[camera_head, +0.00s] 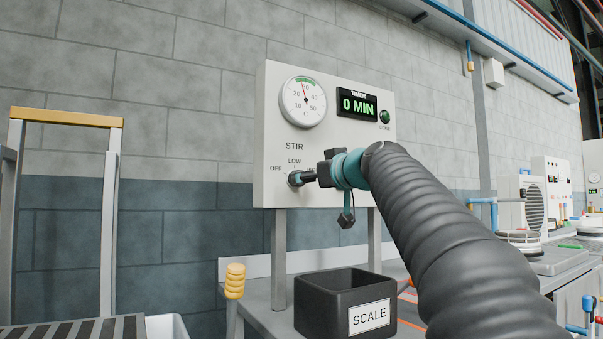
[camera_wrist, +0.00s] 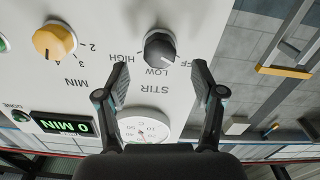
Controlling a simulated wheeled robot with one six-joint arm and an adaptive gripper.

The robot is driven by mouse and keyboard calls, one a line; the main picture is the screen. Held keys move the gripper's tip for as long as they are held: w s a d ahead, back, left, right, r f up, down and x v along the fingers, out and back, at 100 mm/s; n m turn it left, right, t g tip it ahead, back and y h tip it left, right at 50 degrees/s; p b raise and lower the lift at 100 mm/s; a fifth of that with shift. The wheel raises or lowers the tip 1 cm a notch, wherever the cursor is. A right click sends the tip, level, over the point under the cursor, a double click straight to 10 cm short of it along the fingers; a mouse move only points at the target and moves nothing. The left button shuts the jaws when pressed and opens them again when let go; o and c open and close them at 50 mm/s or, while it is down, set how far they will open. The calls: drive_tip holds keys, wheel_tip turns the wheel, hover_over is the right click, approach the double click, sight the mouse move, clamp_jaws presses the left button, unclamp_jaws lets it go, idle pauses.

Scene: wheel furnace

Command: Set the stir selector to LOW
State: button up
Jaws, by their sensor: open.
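The stir selector is a dark round knob on a white panel (camera_head: 276,140). In the wrist view the knob (camera_wrist: 159,48) shows between HIGH at left, LOW just below and OFF at right, with the lettering upside down. I cannot tell for sure which mark its pointer faces. My gripper (camera_wrist: 160,76) is open, its two fingers apart on either side of the knob's line, with nothing between them. In the head view my gripper (camera_head: 312,176) is close to the knob (camera_head: 295,180) from the right and hides the HIGH side.
A yellow timer knob (camera_wrist: 54,41) sits beside the selector in the wrist view. The panel has a round temperature dial (camera_head: 303,102) and a timer display (camera_head: 357,104) reading 0 MIN. A black SCALE bin (camera_head: 322,312) stands below.

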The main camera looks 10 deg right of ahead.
drive_tip(key=shift+p+x, duration=0.45)
drive_tip(key=shift+x, duration=1.5)
drive_tip(key=c, duration=1.1)
